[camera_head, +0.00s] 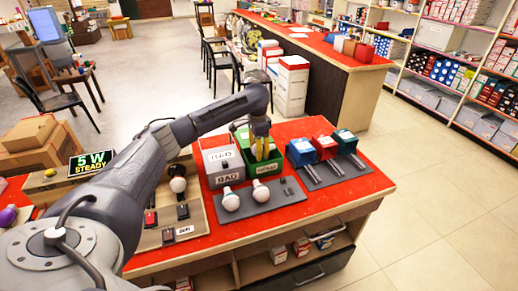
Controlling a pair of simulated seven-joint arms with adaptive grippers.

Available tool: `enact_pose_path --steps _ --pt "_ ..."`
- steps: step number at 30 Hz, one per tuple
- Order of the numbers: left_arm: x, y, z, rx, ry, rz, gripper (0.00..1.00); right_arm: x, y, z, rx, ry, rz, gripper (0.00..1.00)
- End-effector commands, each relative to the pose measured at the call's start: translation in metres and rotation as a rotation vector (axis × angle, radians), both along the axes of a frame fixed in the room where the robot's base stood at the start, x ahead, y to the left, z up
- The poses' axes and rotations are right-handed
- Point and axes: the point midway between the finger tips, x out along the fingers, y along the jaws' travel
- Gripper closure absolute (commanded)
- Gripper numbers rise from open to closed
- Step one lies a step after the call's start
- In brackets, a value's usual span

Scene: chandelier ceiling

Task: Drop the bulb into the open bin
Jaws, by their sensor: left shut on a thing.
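My left gripper (261,146) reaches across the red table (335,199) and points down over the green bin (262,167). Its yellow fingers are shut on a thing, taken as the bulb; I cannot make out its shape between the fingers. The grey-white bin labelled BAD (226,179) stands just left of the green bin. My gripper and forearm hide part of the bins' tops. One white bulb (230,199) and another white bulb (261,191) lie on the dark mat (285,199) in front. My right gripper is not in view.
A wooden test board (194,218) with a bulb (178,184) and switches lies left of the bins. A "5 W STEADY" sign (90,162) stands farther left. Blue and red boxes (324,147) with grey strips stand on the right. The table's front right is clear.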

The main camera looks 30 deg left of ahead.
Motion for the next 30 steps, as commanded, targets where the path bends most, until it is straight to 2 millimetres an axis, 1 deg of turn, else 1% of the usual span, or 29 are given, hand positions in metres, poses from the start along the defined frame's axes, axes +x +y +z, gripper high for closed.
enact_pose_path --steps 9,10,15,16,21,25,28,30 --pt "0.000 0.000 -0.001 0.000 0.000 0.000 0.88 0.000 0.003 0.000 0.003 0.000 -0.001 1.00" --pt "0.000 0.000 0.000 0.000 0.000 0.000 0.51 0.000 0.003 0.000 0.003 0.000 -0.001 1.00" --pt "0.000 0.000 0.000 0.000 0.000 0.000 0.31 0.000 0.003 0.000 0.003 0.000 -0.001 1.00" --pt "0.000 0.000 0.000 0.000 0.000 0.000 0.28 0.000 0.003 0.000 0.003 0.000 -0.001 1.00" --pt "0.000 0.000 0.000 0.001 -0.001 0.000 0.28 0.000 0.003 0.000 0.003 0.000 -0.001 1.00" --pt "0.000 0.000 0.002 0.001 -0.001 -0.001 0.28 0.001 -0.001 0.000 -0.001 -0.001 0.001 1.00" --pt "0.001 0.001 0.010 0.002 -0.003 -0.001 0.28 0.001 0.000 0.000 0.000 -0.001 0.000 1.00" --pt "0.001 0.001 0.019 0.001 -0.003 -0.001 0.28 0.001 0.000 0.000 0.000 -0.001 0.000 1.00"
